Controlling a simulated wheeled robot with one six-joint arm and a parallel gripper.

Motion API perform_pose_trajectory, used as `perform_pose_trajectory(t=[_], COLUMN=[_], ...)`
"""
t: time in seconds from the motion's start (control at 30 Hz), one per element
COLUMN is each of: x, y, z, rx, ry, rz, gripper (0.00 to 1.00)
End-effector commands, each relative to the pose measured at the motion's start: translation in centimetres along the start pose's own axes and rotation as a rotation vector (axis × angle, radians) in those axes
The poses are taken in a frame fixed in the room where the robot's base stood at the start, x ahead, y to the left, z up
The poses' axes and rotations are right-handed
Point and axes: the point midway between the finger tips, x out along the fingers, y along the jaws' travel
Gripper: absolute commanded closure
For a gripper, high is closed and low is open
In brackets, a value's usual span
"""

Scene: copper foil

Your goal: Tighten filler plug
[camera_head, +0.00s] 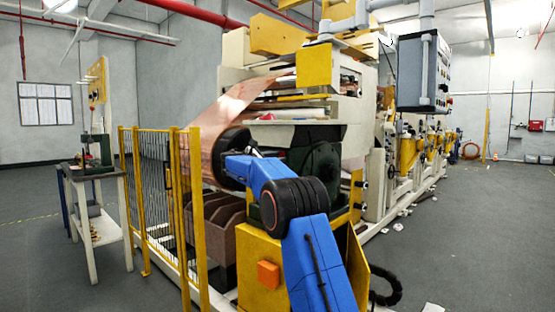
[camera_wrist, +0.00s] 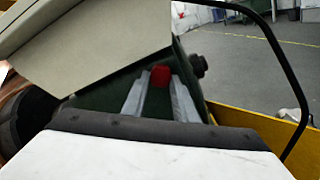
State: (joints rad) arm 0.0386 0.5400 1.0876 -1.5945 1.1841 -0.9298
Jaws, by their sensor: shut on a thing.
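The filler plug (camera_wrist: 160,75) is a small red cap at the centre of the wrist view, against a dark green housing (camera_wrist: 103,101). My gripper (camera_wrist: 158,86) has its two grey fingers on either side of the plug and is shut on it. Whether the plug is seated in the housing cannot be told, as its lower part is hidden. In the head view the dark green housing (camera_head: 321,165) shows behind my blue arm. The plug and my fingers cannot be made out there.
A pale panel (camera_wrist: 95,42) hangs close above the fingers at left in the wrist view. A dark curved bar (camera_wrist: 292,90) is at right. A copper foil web (camera_head: 215,118), yellow fence (camera_head: 197,220) and side table (camera_head: 95,172) stand left. Open floor lies at right.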

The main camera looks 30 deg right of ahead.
Motion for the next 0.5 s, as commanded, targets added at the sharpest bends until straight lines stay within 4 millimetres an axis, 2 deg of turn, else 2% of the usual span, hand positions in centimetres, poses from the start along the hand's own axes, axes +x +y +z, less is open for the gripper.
perform_pose_trajectory(t=[0.5], x=[-0.08], y=[0.24], z=[-0.04], rx=[0.490], ry=[0.001], rz=[-0.002], gripper=[0.97])
